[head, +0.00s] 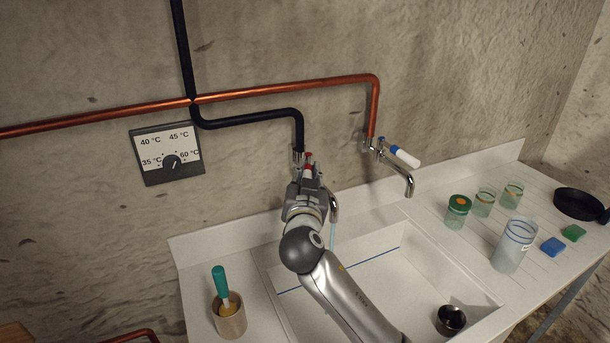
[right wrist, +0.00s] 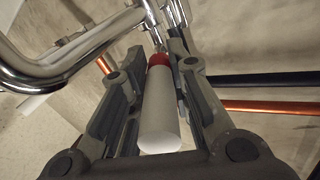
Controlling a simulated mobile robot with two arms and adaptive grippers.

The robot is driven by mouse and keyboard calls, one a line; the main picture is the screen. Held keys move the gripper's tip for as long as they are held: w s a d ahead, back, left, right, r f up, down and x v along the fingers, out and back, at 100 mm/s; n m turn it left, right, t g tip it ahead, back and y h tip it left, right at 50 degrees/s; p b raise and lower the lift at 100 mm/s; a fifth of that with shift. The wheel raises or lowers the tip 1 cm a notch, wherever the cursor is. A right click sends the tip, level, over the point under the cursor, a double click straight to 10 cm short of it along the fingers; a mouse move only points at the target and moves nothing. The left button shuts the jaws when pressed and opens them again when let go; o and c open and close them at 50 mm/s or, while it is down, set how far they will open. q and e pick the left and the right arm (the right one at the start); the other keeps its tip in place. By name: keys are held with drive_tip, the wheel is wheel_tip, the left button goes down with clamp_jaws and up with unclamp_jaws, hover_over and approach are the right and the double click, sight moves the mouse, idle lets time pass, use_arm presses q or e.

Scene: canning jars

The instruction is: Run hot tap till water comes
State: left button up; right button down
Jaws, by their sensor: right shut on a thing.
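The hot tap has a red collar (head: 308,157) and stands under the black pipe. Its chrome spout (head: 334,208) points down over the sink (head: 375,260), and a thin pale blue stream of water (head: 333,235) falls from it. My right gripper (head: 307,178) is shut on the hot tap's handle. In the right wrist view the white handle (right wrist: 158,120) lies between the two fingers, with its red collar at the far end. In the head view my gripper hides most of the handle. My left gripper is not in view.
A blue-collared tap (head: 404,157) stands to the right under the copper pipe. A temperature dial (head: 171,162) is on the wall. A cup with a green-handled brush (head: 229,318) stands left of the sink. Several jars (head: 513,243), sponges and a black pan (head: 578,204) are on the right.

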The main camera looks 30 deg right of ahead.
sight(325, 187)
drive_tip(key=shift+s+d+r+n+t+y+p, duration=0.15)
drive_tip(key=shift+d+n+t+y+p, duration=0.4)
drive_tip(key=shift+n+y, duration=0.6)
drive_tip(key=shift+s+d+f+n+t+y+p, duration=0.1)
drive_tip(key=shift+s+d+n+t+y+p, duration=0.25)
drive_tip(key=shift+d+n+y, duration=0.85)
drive_tip(key=shift+s+d+r+n+t+y+p, duration=0.15)
drive_tip(key=shift+n+t+y+p, duration=0.3)
drive_tip(key=shift+y, duration=1.3)
drive_tip(key=c, duration=1.3)
unclamp_jaws()
drive_tip(key=shift+d, duration=0.1)
drive_tip(key=shift+f, duration=0.1)
